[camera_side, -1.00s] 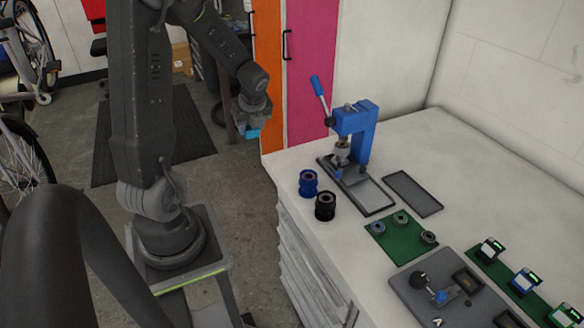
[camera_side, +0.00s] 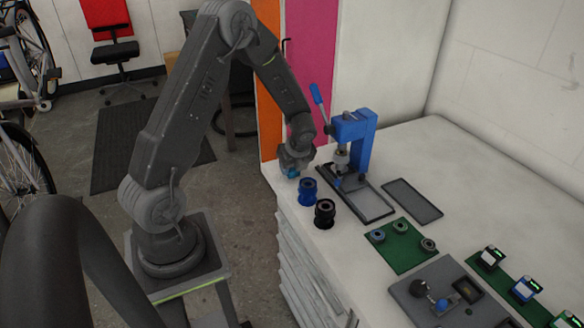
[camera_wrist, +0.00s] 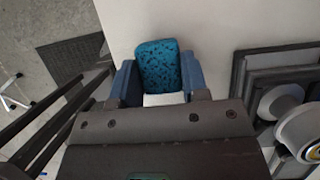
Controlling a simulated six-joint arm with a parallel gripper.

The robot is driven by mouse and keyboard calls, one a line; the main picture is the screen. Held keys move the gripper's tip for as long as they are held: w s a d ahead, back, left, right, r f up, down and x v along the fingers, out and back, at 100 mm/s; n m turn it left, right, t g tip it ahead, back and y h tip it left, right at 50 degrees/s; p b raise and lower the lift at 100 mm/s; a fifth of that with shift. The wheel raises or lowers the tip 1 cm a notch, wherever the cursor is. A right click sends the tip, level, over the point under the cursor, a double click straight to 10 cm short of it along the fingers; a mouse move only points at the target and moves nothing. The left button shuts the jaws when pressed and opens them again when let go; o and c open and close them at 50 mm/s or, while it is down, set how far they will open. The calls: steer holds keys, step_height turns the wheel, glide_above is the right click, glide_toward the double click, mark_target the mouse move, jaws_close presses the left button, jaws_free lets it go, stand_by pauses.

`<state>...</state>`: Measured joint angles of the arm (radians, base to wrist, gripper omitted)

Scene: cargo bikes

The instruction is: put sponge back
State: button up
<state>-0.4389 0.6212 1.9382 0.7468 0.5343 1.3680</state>
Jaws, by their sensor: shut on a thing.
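The sponge (camera_wrist: 158,66) is blue with dark speckles and has a pale part nearest the gripper. In the wrist view my gripper (camera_wrist: 160,80) has its two blue fingers shut on it, one on each side. In the side view my gripper (camera_side: 291,170) is near the back left corner of the white bench, left of the blue press, and only a bit of the blue sponge (camera_side: 292,173) shows under it. I cannot tell whether the sponge touches the bench top.
The blue lever press (camera_side: 356,140) stands close on the right. A blue spool (camera_side: 308,190) and a black spool (camera_side: 325,213) stand just in front of my gripper. An empty grey tray (camera_side: 412,200) and a green mat (camera_side: 400,250) with rings lie further right.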

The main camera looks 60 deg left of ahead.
steer(key=shift+f, duration=0.35)
steer(key=shift+f, duration=0.1)
steer(key=o, duration=0.8)
